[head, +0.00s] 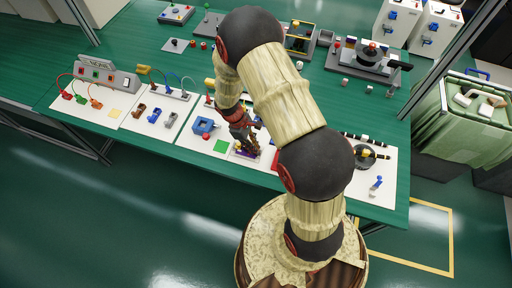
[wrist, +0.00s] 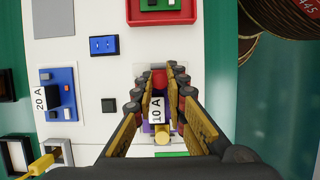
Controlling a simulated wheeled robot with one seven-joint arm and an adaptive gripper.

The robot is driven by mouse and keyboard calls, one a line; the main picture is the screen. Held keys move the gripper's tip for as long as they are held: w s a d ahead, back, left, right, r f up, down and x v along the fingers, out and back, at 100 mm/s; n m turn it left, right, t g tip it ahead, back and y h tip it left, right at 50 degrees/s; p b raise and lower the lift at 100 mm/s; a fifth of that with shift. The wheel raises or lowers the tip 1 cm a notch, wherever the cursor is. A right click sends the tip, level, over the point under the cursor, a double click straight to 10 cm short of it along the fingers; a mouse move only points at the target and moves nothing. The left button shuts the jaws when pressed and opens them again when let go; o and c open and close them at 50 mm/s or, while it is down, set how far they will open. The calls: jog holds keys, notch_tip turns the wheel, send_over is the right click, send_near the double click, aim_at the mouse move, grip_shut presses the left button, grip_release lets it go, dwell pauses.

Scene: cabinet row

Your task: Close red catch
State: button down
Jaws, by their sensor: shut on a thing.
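A small red piece, which I take to be the red catch (wrist: 158,79), shows between my fingertips in the wrist view. My gripper (wrist: 161,74) is shut on it, with one finger on each side. Between the fingers, nearer the camera, lie a white "10 A" label (wrist: 157,110), a yellow knob (wrist: 162,134) and a bit of purple base. The fingers hide most of this fixture. In the head view my gripper (head: 247,149) is low over the fixture on the white panel, and the catch cannot be made out.
In the wrist view a blue "20 A" block (wrist: 59,95) and a small blue switch (wrist: 104,45) stand to the left. A red-rimmed box (wrist: 185,17) is at the top. In the head view a green square (head: 221,146) and a blue fixture (head: 202,126) lie left of my gripper.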

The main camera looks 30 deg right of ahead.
jog(key=c, duration=1.8)
grip_release()
jog(key=shift+c, duration=0.2)
jog(key=shift+o, duration=0.4)
jog(key=v, duration=1.2)
jog(key=shift+s, duration=0.1)
